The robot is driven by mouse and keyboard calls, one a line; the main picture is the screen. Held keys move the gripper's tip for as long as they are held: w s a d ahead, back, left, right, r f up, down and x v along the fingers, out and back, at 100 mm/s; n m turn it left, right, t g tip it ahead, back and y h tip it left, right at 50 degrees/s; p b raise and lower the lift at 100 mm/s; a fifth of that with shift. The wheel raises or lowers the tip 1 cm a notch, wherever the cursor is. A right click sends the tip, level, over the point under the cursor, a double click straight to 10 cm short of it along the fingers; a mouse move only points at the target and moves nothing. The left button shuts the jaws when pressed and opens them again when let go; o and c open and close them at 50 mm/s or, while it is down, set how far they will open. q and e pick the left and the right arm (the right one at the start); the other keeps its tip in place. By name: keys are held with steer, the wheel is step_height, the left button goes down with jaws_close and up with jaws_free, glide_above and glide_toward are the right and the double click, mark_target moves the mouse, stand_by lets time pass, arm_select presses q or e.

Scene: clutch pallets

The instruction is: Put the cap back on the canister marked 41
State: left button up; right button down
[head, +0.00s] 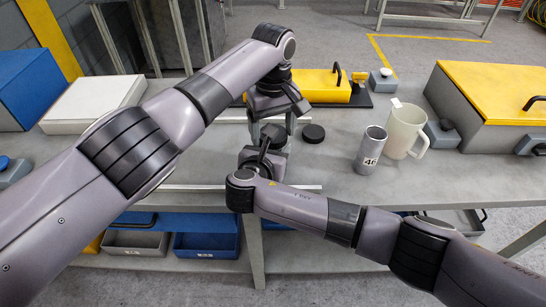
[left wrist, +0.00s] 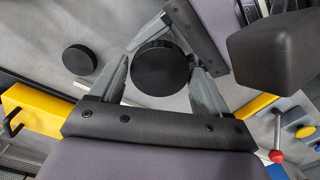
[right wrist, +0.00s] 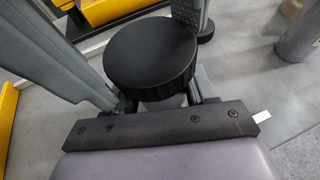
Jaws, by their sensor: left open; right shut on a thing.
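A round black cap (left wrist: 160,67) sits between the spread fingers of my open left gripper (left wrist: 165,85). The same cap fills the middle of the right wrist view (right wrist: 152,55). My right gripper (right wrist: 160,102) is shut beneath it, on what appears to be a canister; its body and number are hidden by the cap and grippers. In the head view my left gripper (head: 274,118) is just above my right gripper (head: 265,150). A second black cap (head: 313,133) lies on the table to their right. A grey canister (head: 370,152) with a label that seems to read 40 or 46 stands uncapped.
A pale jug (head: 403,130) stands just behind the grey canister. A grey box with a yellow lid (head: 500,85) is at the right, and a yellow case (head: 325,88) at the back. A white box (head: 95,103) is at the left. Table between cap and canister is clear.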

arm_select(q)
steer(key=shift+c, duration=0.3)
steer(key=c, duration=0.8)
steer(key=m, duration=0.4)
steer(key=shift+m, duration=0.3)
steer(key=m, duration=1)
steer(key=o, duration=1.2)
steer(key=shift+f, duration=0.1)
step_height(320, 180, up, 12)
steer(key=shift+r, duration=0.1)
